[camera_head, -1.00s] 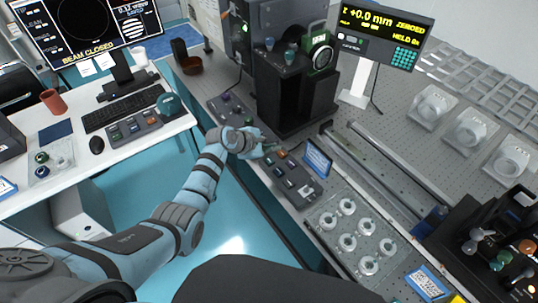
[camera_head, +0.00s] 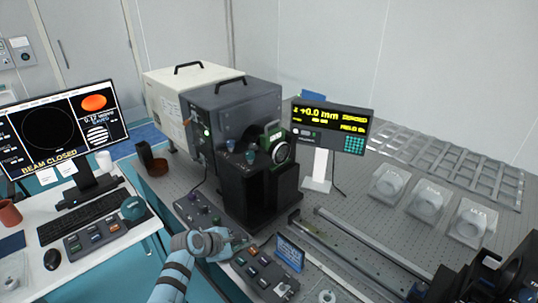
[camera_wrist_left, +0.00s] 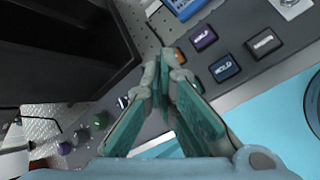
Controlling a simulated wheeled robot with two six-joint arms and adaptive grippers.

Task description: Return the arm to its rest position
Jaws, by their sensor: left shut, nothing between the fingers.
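My left gripper (camera_head: 240,243) is above the optical table's front edge, over the button panel (camera_head: 262,272). In the left wrist view its two fingers (camera_wrist_left: 170,58) meet at the tips, with nothing between them. The left wrist view also shows the panel's dark keys, such as a blue key (camera_wrist_left: 224,68), just beyond the fingertips. The arm reaches in from the bottom of the head view. My right gripper is not in view.
A dark instrument (camera_head: 240,130) stands behind the gripper. A display (camera_head: 332,127) reads +0.0 mm. A blue-framed sign (camera_head: 290,252) stands right of the gripper. A desk with a monitor (camera_head: 62,125) reading BEAM CLOSED is at left. Ring mounts (camera_head: 425,202) sit at right.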

